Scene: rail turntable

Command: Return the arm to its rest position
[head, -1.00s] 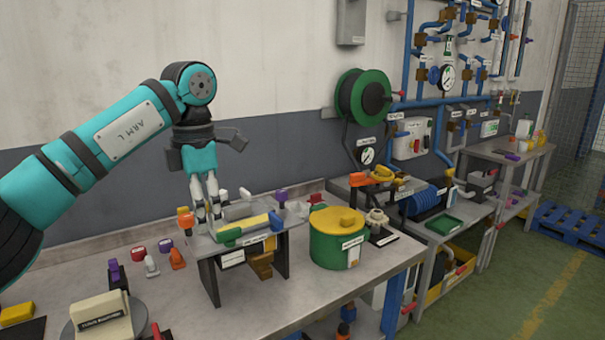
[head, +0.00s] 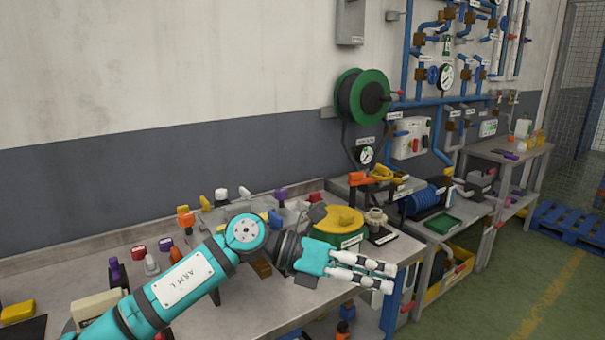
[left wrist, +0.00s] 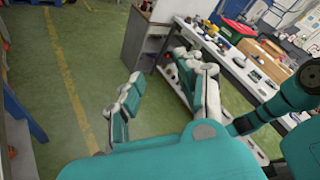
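My left arm reaches in from the lower left of the head view, bent low over the near bench. My left gripper (head: 391,277) points right, in front of the green pot with the yellow lid (head: 337,219) and near the bench's right end. My arm hides much of the raised stand on the bench. My right gripper is not seen in the head view.
The near bench (head: 262,322) holds a cream block (head: 95,307), a red-capped item (head: 138,250) and several small coloured parts. A second bench with a blue coil (head: 425,200) and a green tray (head: 443,224) stands to the right. A blue pallet (head: 570,225) lies on open green floor.

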